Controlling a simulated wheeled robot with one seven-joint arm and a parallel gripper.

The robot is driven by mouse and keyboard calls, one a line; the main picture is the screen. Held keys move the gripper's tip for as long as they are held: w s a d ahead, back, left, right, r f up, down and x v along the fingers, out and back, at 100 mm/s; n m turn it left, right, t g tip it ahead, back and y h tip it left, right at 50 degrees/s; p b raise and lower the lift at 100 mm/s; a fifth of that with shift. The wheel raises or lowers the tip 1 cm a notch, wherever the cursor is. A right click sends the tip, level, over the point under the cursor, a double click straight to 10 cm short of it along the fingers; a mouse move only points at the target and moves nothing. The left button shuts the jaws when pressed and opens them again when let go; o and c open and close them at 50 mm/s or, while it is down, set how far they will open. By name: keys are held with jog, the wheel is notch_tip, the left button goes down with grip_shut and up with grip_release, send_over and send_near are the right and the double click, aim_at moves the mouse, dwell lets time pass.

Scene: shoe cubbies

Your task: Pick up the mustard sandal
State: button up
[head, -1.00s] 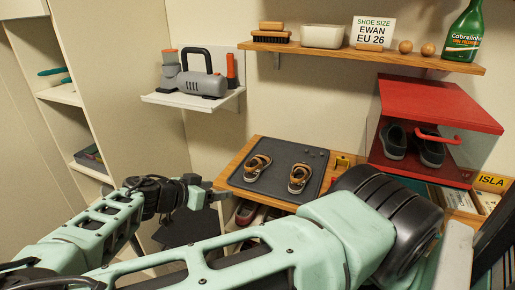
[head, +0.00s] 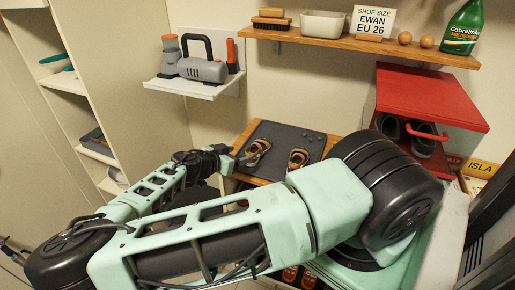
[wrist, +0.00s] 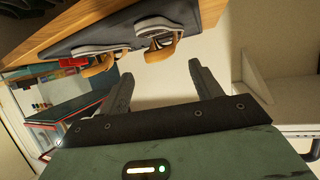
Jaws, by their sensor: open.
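Two mustard-and-dark sandals stand side by side on a dark tray (head: 283,136): the left sandal (head: 257,149) and the right sandal (head: 298,158). My arm hides the near part of the tray. In the wrist view the sandals' mustard straps and pale soles show near the top, one at left (wrist: 100,66) and one at centre (wrist: 161,49). My gripper (wrist: 160,82) is open and empty, with both fingers pointing toward the tray and apart from the sandals. In the head view my gripper (head: 234,161) is just left of the left sandal, at the tray's left edge.
The tray lies on a wooden bench (head: 240,139). A red open box (head: 430,97) with dark shoes (head: 421,138) stands to the right. A white shelf (head: 200,90) with a grey machine and a wooden shelf (head: 350,42) are above. A tall cubby stands at left.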

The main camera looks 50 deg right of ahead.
aim_at(247, 153)
jog(key=p+x, duration=0.3)
jog(key=x, duration=0.1)
jog(key=shift+s+f, duration=0.1)
jog(key=shift+d+f, duration=0.4)
jog(key=shift+d, duration=0.05)
jog(key=c, duration=1.1)
